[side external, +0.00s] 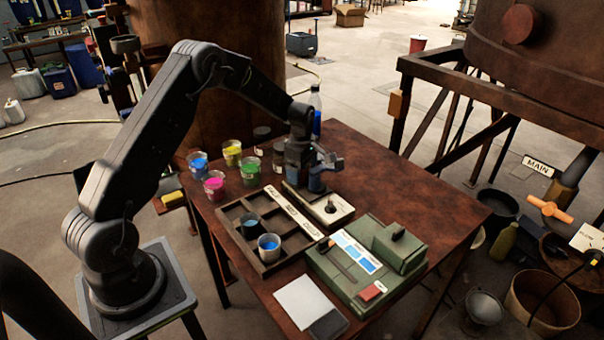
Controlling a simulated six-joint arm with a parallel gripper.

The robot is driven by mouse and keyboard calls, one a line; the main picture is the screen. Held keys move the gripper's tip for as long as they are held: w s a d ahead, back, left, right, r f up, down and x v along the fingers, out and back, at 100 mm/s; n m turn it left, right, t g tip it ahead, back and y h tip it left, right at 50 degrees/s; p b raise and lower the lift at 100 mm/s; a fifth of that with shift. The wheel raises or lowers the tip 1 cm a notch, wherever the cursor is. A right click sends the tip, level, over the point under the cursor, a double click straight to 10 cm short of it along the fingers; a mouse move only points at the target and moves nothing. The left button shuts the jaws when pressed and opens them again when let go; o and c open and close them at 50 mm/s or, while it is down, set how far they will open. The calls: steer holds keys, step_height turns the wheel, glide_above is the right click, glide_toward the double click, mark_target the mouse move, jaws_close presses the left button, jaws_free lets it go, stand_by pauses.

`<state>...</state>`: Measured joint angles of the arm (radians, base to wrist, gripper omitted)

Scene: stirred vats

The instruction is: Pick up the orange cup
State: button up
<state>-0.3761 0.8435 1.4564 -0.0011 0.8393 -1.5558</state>
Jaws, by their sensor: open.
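I cannot make out an orange cup on the table. Several small clear cups stand at the table's back left: a blue one (198,165), a yellow one (232,152), a pink one (214,186) and a yellow-green one (250,170). My gripper (328,164) is open, to the right of these cups and above a white-topped device (330,211). The gripper hides part of this area.
A dark compartment tray (268,262) holds a blue cup (269,246) and another cup (250,226). A green machine (368,262) stands at the right front, beside a white sheet (300,301). The table's right back (400,175) is clear.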

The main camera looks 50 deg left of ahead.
steer(key=shift+f, duration=0.45)
steer(key=c, duration=1.1)
steer(key=shift+r, duration=0.1)
